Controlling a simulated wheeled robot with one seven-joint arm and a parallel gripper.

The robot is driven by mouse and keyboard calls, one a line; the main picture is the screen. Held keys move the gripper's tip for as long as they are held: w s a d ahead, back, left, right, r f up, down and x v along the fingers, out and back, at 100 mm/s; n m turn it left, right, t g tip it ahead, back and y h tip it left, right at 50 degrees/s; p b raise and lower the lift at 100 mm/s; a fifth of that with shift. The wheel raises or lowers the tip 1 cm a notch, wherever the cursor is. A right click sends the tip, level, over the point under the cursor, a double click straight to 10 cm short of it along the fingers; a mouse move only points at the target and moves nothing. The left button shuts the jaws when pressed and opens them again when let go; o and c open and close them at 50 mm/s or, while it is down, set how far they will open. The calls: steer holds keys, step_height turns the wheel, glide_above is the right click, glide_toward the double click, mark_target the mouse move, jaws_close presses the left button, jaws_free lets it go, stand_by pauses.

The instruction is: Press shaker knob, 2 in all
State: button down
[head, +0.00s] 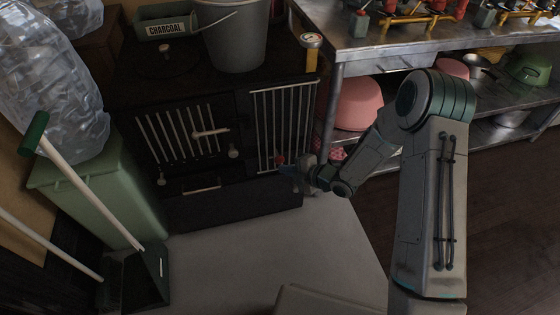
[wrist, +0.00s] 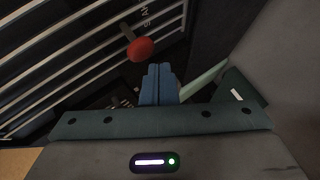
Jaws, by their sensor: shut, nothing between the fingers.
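The shaker knob is a red ball (head: 279,159) on a short stem, low on the right barred grate of the dark stove (head: 245,200). In the wrist view the red knob (wrist: 140,48) shows just beyond and slightly left of the fingertips. My gripper (head: 285,171) is in front of the stove, close by the knob. In the wrist view its blue fingers (wrist: 158,70) are shut together with nothing between them. I cannot tell whether the fingertips touch the knob.
A grey bucket (head: 236,40) and a charcoal box (head: 172,25) stand on the stove top. A green bin (head: 105,195) and a dustpan (head: 150,275) are at left. A metal shelf table (head: 440,45) with pans is at right. The pale floor (head: 270,250) in front is clear.

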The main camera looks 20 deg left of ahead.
steer(key=shift+s, duration=0.1)
steer(key=s+d, duration=0.1)
steer(key=s+b, duration=0.1)
steer(key=s+d, duration=0.1)
steer(key=s, duration=0.1)
steer(key=shift+d, duration=0.35)
stand_by(2.4)
steer(key=w+d+r+m+t+h, duration=0.1)
steer(key=w+d+r+m+h, duration=0.1)
steer(key=d+r+m+h, duration=0.6)
steer(key=w+d+r+m+t+h, duration=0.15)
steer(key=d+m, duration=0.35)
steer(key=d, duration=0.6)
steer(key=s+d+r+m+g+h, duration=0.2)
steer(key=s+d+r+m+h, duration=0.2)
steer(key=s+d+r+m, duration=0.35)
steer(key=s+r+m+g+y, duration=0.1)
steer(key=s+r+m+g, duration=0.2)
steer(key=s+m, duration=0.5)
steer(key=s+r, duration=0.1)
steer(key=s, duration=0.4)
steer(key=shift+s+d, duration=0.4)
